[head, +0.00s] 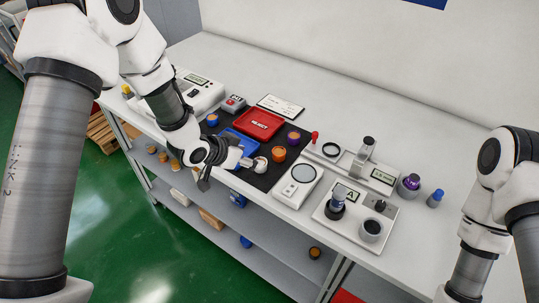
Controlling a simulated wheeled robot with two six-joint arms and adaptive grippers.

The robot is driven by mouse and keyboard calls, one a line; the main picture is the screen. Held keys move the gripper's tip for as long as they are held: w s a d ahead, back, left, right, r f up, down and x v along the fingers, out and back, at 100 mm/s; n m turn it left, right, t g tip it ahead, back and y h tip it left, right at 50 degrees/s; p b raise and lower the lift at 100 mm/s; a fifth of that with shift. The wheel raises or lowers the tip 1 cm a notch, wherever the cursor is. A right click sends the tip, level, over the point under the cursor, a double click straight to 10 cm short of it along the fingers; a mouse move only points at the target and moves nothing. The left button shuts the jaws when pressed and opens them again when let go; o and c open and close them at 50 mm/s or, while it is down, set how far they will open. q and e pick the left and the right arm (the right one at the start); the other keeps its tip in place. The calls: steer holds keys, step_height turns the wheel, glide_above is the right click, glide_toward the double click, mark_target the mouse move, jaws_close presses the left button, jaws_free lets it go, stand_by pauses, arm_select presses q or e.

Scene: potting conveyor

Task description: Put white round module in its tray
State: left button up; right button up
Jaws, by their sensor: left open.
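A white round module (260,164) sits on the black mat near the front edge of the bench. My left gripper (247,162) is open, with its fingertips right beside the module; I cannot tell whether they touch it. A blue tray (252,148) lies just behind the gripper and is partly hidden by it. A red tray marked REJECT (263,124) lies farther back. My right arm comes in at the right edge, but its gripper does not show.
A white scale-like device (298,183) and a fixture marked A (350,212) stand farther right. A lower shelf (265,232) holds several small parts.

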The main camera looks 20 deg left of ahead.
arm_select(q)
steer(key=shift+f, duration=0.45)
steer(key=shift+w+d+f+p, duration=0.1)
steer(key=shift+d+f+p, duration=0.1)
steer(key=shift+f+p, duration=0.1)
steer(key=p+x, duration=0.1)
steer(key=x, duration=0.4)
steer(key=shift+d, duration=0.3)
steer(key=shift+a, duration=0.15)
steer(key=shift+c, duration=1)
jaws_close()
arm_select(e)
steer(key=shift+s+a+r, duration=0.1)
steer(key=shift+s+r, duration=0.05)
steer(key=shift+r, duration=0.35)
steer(key=shift+s+r, duration=0.15)
steer(key=shift+r, duration=0.35)
arm_select(q)
steer(key=shift+r, duration=0.1)
